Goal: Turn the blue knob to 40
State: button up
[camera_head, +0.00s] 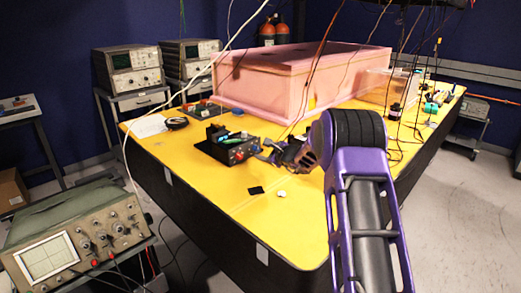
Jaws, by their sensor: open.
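A small black box (226,151) with a dark front panel stands on the yellow table (285,215), near its front left part. A small red spot shows on its panel, and green and blue bits show on top. I cannot make out a blue knob or any scale marks at this size. My gripper (262,153) is at the end of my purple arm, just right of the box's front panel. It is open, and I see nothing between its fingers. Whether a finger touches the panel I cannot tell. My gripper may hide part of the panel.
A large pink foam enclosure (301,75) stands behind the box. A black square (256,190) and a small white piece (281,194) lie in front on mostly clear tabletop. Cables hang over the table. An oscilloscope (76,237) stands at the lower left.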

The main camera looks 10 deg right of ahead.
aim_at(256, 148)
jog(key=shift+x, duration=1.3)
grip_shut()
